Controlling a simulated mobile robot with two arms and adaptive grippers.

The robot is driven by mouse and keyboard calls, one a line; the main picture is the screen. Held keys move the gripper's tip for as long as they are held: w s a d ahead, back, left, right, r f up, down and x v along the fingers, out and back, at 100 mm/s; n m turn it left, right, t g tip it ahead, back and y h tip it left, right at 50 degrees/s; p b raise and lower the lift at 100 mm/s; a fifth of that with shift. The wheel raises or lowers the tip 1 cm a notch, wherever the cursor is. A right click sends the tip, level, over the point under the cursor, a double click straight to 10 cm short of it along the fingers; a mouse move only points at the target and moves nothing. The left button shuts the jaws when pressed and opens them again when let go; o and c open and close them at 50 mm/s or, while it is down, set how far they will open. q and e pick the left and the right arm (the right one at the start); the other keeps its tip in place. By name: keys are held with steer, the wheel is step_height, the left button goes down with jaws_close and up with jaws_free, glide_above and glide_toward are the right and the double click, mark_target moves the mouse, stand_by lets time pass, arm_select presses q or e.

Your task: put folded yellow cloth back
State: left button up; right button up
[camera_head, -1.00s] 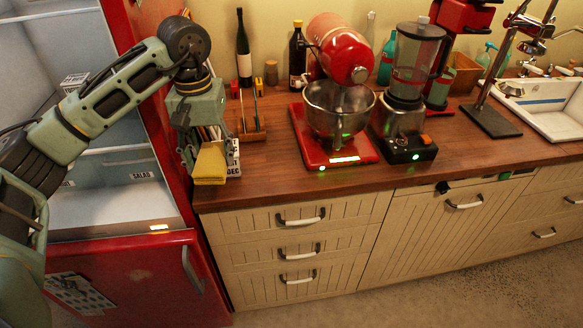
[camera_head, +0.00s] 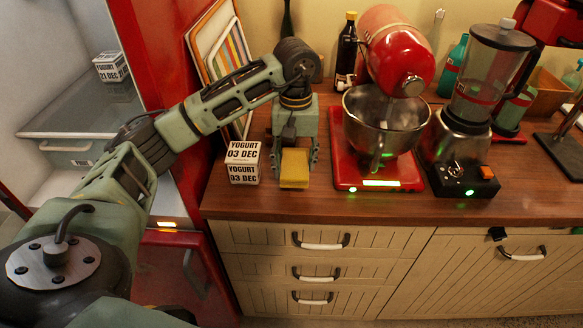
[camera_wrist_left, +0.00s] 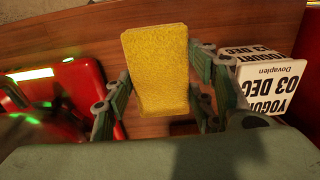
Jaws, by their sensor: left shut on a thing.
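The folded yellow cloth (camera_head: 294,168) is a small flat yellow block in the head view, at the front of the wooden counter (camera_head: 480,212). My left gripper (camera_head: 295,165) points down over the counter, with one finger on each side of the cloth, and is shut on it. The left wrist view shows the cloth (camera_wrist_left: 157,68) between the two fingers, with the brown counter behind it. I cannot tell whether the cloth touches the counter. My right gripper does not show.
Stacked yogurt boxes (camera_head: 243,162) stand close left of the gripper. A red stand mixer (camera_head: 378,170) stands close right, then a blender (camera_head: 470,125). Cutting boards (camera_head: 215,50) lean behind. The open red fridge (camera_head: 165,215) is at the left. Counter edge is in front.

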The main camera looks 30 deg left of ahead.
mark_target(291, 160)
arm_select(q)
steer(key=shift+a+f+p, duration=0.35)
steer(key=shift+a+f, duration=0.25)
steer(key=shift+f, duration=0.3)
step_height(291, 160, down, 2)
steer(key=shift+w+f+p, duration=0.1)
steer(key=shift+f+p, duration=0.05)
steer(key=shift+p, duration=0.25)
steer(key=shift+f, duration=0.5)
steer(key=o, duration=1.1)
steer(key=shift+o, duration=0.3)
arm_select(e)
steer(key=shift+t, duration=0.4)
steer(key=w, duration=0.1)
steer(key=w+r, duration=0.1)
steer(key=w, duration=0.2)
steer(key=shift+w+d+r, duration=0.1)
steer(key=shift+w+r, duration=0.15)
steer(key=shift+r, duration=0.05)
